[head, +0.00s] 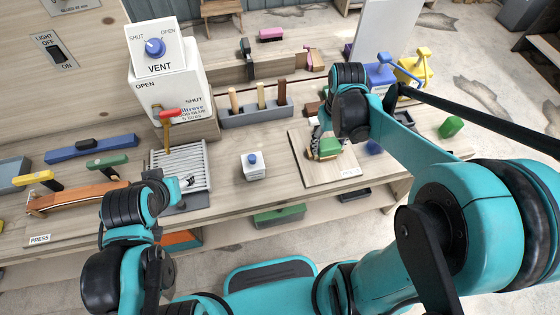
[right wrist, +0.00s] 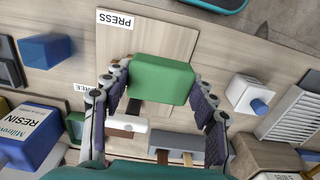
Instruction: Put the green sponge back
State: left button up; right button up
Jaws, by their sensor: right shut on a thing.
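The green sponge (head: 329,147) is a green block in my right gripper, over the light wooden board (head: 318,178) marked PRESS. In the right wrist view the sponge (right wrist: 161,78) sits between the two fingers of my right gripper (right wrist: 162,88), which is shut on it. I cannot tell whether the sponge touches the board. My left gripper (head: 186,182) is over the white slatted rack (head: 180,160); its fingers are small and partly hidden by my wrist, and I cannot tell whether they are open.
A white cube with a blue knob (head: 253,167) stands left of the board. A grey trough with upright pegs (head: 252,115) is behind. Blue (head: 380,76) and yellow (head: 412,68) items stand at the back right, another green block (head: 451,127) at the right. The bench front edge is near the board.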

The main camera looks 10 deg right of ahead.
jog(key=w+a+f+b, duration=0.1)
jog(key=a+f, duration=0.1)
jog(key=a, duration=0.1)
jog(key=w+a+f+b, duration=0.1)
jog(key=a+f, duration=0.1)
jog(key=a, duration=0.2)
jog(key=w+a+f+b, duration=0.1)
jog(key=a+f+b, duration=0.1)
jog(key=a+f, duration=0.1)
jog(key=shift+w+a, duration=0.15)
jog(key=shift+w, duration=0.25)
notch_tip(320, 180, down, 4)
jog(key=shift+f+b, duration=0.1)
jog(key=shift+b, duration=0.85)
jog(key=shift+f+b, duration=0.45)
jog(key=shift+f, duration=0.05)
jog(key=o, duration=1.1)
